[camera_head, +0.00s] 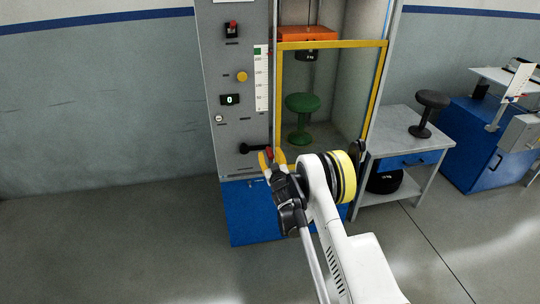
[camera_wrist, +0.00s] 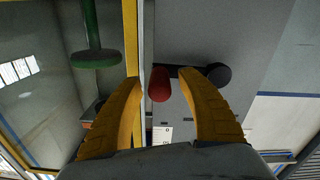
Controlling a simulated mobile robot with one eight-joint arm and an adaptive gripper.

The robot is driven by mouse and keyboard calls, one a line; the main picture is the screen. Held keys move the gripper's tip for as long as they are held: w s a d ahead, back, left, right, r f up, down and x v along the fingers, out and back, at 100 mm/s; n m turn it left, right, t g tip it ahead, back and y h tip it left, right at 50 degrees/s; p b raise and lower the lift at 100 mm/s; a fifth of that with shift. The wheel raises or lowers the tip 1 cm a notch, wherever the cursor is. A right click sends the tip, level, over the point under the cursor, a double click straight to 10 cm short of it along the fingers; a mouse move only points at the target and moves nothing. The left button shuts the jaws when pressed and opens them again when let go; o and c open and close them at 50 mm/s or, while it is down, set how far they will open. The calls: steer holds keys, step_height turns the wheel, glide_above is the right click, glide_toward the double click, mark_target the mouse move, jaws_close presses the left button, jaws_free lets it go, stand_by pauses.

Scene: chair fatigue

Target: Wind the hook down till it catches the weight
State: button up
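The crank (camera_head: 254,148) is on the lower part of the grey panel, a black arm with a red knob. In the wrist view the red knob (camera_wrist: 159,85) lies between the fingers of my gripper (camera_wrist: 157,76), with a gap on each side. In the head view my gripper (camera_head: 270,158) is at the crank, its yellow fingers open. An orange block (camera_head: 307,34) is high in the cabinet, with a dark block (camera_head: 306,56) bearing white marks below it. I cannot make out the hook or whether anything has caught the weight.
A green stool (camera_head: 301,117) stands inside the cabinet behind a yellow frame (camera_head: 333,44).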

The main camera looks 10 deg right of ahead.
steer(key=shift+s, duration=0.1)
steer(key=s, duration=0.7)
steer(key=shift+s, duration=0.2)
steer(key=shift+w+r, duration=0.15)
steer(key=shift+r, duration=0.25)
step_height(320, 180, up, 12)
steer(key=s+d+m+g+h, duration=0.1)
steer(key=s+d+g, duration=0.1)
steer(key=s+r+m+g, duration=0.1)
steer(key=s+r+g, duration=0.2)
steer(key=s+r, duration=0.65)
steer(key=s+a+f+g+y, duration=0.1)
steer(key=s+g, duration=0.5)
steer(key=s, duration=2.8)
steer(key=shift+s+a+f+m, duration=0.3)
steer(key=shift+s+a, duration=0.05)
steer(key=shift+a, duration=0.3)
